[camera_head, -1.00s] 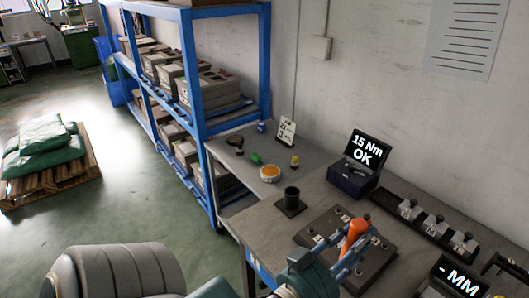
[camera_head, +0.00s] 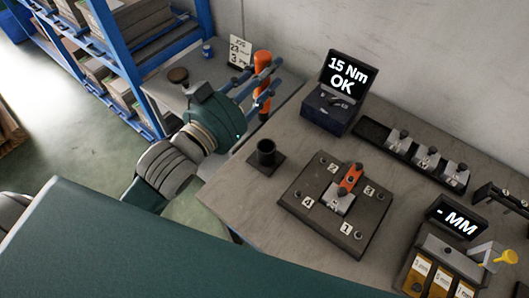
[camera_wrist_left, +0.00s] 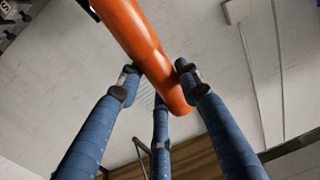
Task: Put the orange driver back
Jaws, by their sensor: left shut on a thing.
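The orange driver (camera_head: 263,62) is upright in my left gripper (camera_head: 262,84), above the back left of the workbench. In the left wrist view the driver (camera_wrist_left: 140,40) slants between the blue fingers (camera_wrist_left: 157,75), which close around it. A black cup-shaped holder on a square base (camera_head: 266,153) stands on the bench's left part, nearer than the driver; its mouth looks empty. The driver's lower end is partly hidden by the fingers. My right gripper is not in view.
A dark numbered plate (camera_head: 318,222) carries a metal block with an orange bar (camera_head: 351,178). A display reading "15 Nm OK" (camera_head: 347,75) stands behind. A black tray (camera_head: 376,131) and a "- MM" display (camera_head: 458,217) are at right. A blue shelf (camera_head: 105,28) stands at left.

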